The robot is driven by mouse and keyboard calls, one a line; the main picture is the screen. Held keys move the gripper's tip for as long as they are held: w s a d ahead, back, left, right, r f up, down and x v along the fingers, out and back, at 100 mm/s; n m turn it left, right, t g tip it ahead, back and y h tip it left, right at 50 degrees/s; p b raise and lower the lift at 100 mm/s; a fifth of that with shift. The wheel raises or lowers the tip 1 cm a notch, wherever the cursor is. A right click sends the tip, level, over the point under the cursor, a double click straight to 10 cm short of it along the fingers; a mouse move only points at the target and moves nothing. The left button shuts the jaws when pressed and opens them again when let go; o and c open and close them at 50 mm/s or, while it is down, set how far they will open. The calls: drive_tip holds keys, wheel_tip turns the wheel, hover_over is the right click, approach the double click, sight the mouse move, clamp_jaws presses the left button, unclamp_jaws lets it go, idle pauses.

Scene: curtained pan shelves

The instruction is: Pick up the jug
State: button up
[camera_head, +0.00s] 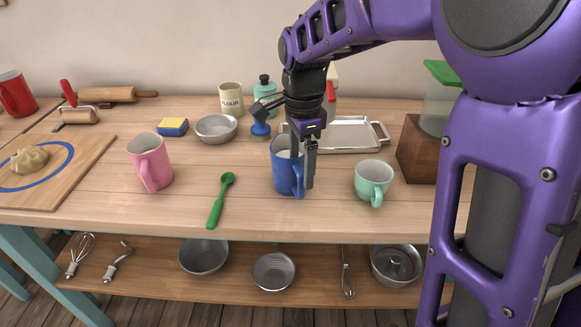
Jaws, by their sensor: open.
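A blue jug (283,172) stands upright near the middle of the wooden table, its handle toward the front right. My gripper (304,168) points down over its right side and is open. One finger hangs just outside the jug by the handle; the other is hard to make out near the rim. I cannot tell whether either finger touches the jug. Part of the rim is hidden by my gripper. A pink mug (150,162) stands to the left and a mint green cup (373,180) to the right.
A green spoon (220,201) lies left of the jug. Behind are a metal bowl (216,128), a sponge (173,127), a flour canister (231,98) and a silver tray (350,148). A wooden-based container (416,150) stands at right. The table front before the jug is clear.

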sight(299, 186)
drive_tip(key=shift+s+a+f+b, duration=0.1)
drive_tip(key=shift+f+b, duration=0.2)
drive_tip(key=shift+f, duration=1.25)
drive_tip(key=shift+s+a+f+b, duration=0.1)
drive_tip(key=shift+f+b, duration=0.2)
drive_tip(key=shift+f, duration=1.25)
drive_tip(key=shift+c, duration=0.2)
clamp_jaws()
drive_tip(key=shift+w, duration=0.1)
